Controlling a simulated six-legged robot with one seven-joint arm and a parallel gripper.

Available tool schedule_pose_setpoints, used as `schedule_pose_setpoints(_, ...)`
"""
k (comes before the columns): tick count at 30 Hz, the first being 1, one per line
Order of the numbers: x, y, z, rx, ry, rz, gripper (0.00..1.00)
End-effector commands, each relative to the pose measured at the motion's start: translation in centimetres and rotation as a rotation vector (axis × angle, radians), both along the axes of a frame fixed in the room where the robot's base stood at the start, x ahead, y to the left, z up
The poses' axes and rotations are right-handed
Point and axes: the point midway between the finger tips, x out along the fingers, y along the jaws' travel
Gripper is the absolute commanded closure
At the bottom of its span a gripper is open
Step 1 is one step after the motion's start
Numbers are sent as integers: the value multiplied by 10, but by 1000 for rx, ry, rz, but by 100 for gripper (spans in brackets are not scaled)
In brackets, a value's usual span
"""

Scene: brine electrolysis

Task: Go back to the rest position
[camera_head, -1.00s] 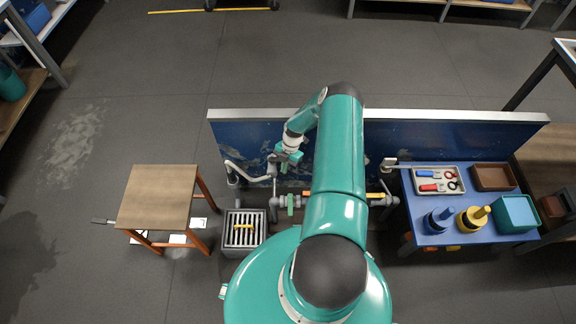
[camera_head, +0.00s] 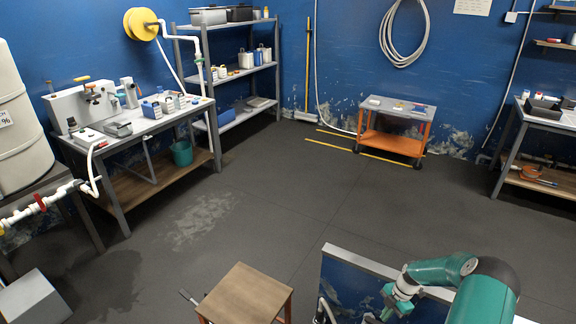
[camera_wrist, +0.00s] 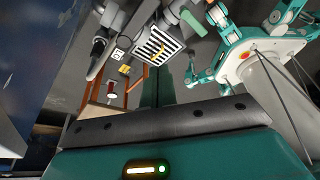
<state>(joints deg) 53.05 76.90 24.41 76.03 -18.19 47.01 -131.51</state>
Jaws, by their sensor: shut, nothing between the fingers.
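My gripper (camera_head: 393,304) shows at the lower right of the head view, at the end of my teal arm, in front of the blue panel (camera_head: 345,285). In the wrist view its dark teal fingers (camera_wrist: 158,88) stand together above the black bar of its body. Nothing shows between them. The gripper is clear of the wooden-topped stool (camera_head: 245,294), which stands to its left. The wrist view also shows the slotted grate (camera_wrist: 158,45) beyond the fingers, with a small yellow piece on it.
A workbench (camera_head: 135,128) with instruments and a shelf rack (camera_head: 235,72) line the left wall. An orange-and-grey cart (camera_head: 395,108) stands at the back. Another bench (camera_head: 545,115) is at the right. The middle floor (camera_head: 300,200) is clear.

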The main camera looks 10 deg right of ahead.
Motion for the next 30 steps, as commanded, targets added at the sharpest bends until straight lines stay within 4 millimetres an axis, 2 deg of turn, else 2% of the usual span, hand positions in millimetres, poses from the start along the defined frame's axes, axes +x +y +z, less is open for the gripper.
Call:
schedule_pose_setpoints(2, 4, 1, 10, -13, 3, -7, 100)
schedule_pose_setpoints(5, 13, 4, 37, -47, 15, -38, 100)
schedule_pose_setpoints(11, 35, 23, 123, -155, 47, -162, 100)
schedule_pose_setpoints(17, 45, 53, 208, -258, 53, -320, 100)
schedule_pose_setpoints(23, 41, 90, 289, -337, 31, -499, 100)
schedule_pose_setpoints(30, 19, 138, 375, -389, -22, -738, 100)
